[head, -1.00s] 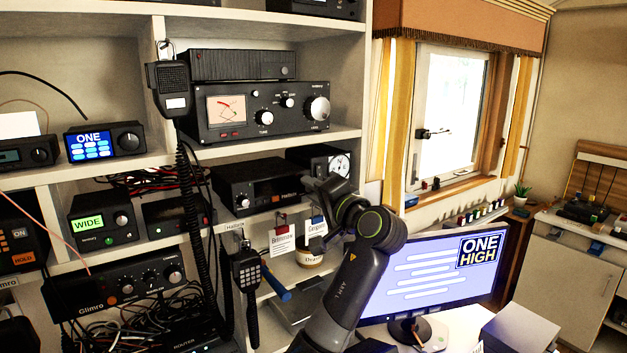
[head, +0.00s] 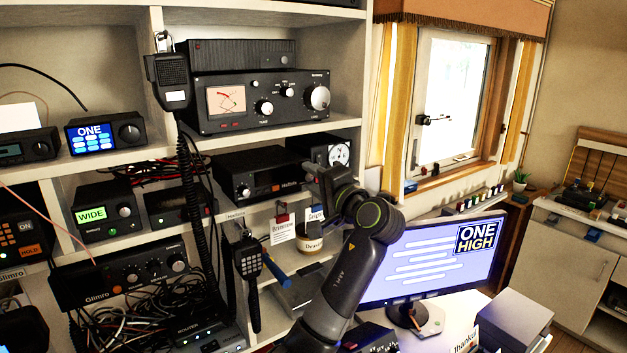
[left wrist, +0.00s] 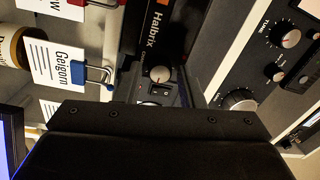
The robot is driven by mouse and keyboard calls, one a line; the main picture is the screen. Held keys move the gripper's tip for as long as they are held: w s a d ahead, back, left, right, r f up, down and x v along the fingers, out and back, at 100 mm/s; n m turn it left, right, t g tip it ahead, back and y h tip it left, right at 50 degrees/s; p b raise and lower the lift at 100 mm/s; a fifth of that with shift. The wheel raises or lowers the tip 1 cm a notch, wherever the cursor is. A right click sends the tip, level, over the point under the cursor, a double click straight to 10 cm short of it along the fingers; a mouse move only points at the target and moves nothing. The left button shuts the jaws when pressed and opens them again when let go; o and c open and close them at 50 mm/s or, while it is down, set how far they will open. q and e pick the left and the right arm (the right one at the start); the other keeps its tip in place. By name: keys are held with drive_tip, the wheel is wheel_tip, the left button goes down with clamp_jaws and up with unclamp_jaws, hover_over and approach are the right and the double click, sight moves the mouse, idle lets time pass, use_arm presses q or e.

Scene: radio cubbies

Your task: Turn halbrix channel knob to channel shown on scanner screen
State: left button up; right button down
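The Halbrix radio (head: 258,172) is a black box with a silver knob at its left front, on the middle shelf. In the left wrist view its label reads "Halbrix", and a silver knob (left wrist: 160,74) with a red mark shows ahead. My left gripper (head: 318,182) is at the radio's right end. In the left wrist view its open fingers (left wrist: 158,88) stand either side of the knob, with nothing between them in grip. A small blue screen (head: 90,138) reads "ONE". A green screen (head: 91,215) reads "WIDE". I cannot tell which is the scanner. My right gripper is out of view.
A monitor (head: 432,259) reading "ONE HIGH" stands right of my arm. A hand microphone (head: 168,82) hangs with its coiled cord left of the radio. Paper tags (head: 283,229) hang under the shelf. A tuner with large knobs (head: 262,101) sits above. Loose cables lie lower left.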

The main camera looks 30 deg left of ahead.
use_arm(q)
drive_tip(key=shift+o, duration=0.8)
drive_tip(key=shift+d+f, duration=0.1)
drive_tip(key=shift+d, duration=0.05)
drive_tip(key=r+b+v, duration=0.1)
drive_tip(key=b+v, duration=0.5)
drive_tip(key=v, duration=1.1)
drive_tip(key=shift+f+b, duration=0.3)
drive_tip(key=shift+d, duration=0.1)
